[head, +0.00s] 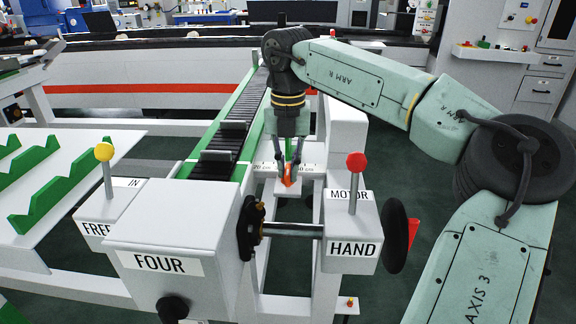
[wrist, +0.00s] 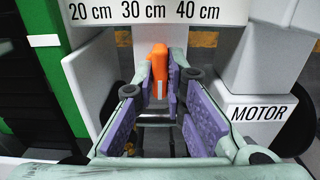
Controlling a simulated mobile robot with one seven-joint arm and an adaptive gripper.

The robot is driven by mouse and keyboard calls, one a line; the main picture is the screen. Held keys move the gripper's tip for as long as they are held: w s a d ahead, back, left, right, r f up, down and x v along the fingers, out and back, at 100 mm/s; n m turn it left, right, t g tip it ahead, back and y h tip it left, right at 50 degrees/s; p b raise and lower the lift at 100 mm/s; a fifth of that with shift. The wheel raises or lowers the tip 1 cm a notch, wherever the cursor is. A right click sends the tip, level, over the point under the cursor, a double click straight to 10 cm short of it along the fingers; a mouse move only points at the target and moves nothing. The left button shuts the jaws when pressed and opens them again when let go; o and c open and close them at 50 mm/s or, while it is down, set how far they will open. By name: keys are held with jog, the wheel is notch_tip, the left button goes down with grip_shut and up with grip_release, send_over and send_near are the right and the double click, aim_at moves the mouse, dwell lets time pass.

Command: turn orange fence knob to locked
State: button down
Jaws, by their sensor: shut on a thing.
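The orange fence knob (head: 289,176) sits low on the white fence block, beneath my arm in the head view. In the wrist view the orange knob (wrist: 158,62) stands upright, with a white mark on its near face, just under the 20, 30 and 40 cm scale (wrist: 143,12). My gripper (head: 288,172) points down at it. In the wrist view my gripper (wrist: 158,78) has a fingertip on each side of the knob and is shut on it. The fingertips hide part of the knob's sides. I cannot read any locked marking.
A red-topped lever (head: 356,163) rises from the MOTOR/HAND box (head: 352,260) to the right of the knob. A yellow-topped lever (head: 104,153) and the FOUR box (head: 160,220) are at left.

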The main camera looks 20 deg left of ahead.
aim_at(288, 169)
jog(key=shift+r, duration=0.1)
jog(key=c, duration=1.6)
grip_release()
jog(key=shift+c, duration=0.2)
notch_tip(288, 169, up, 12)
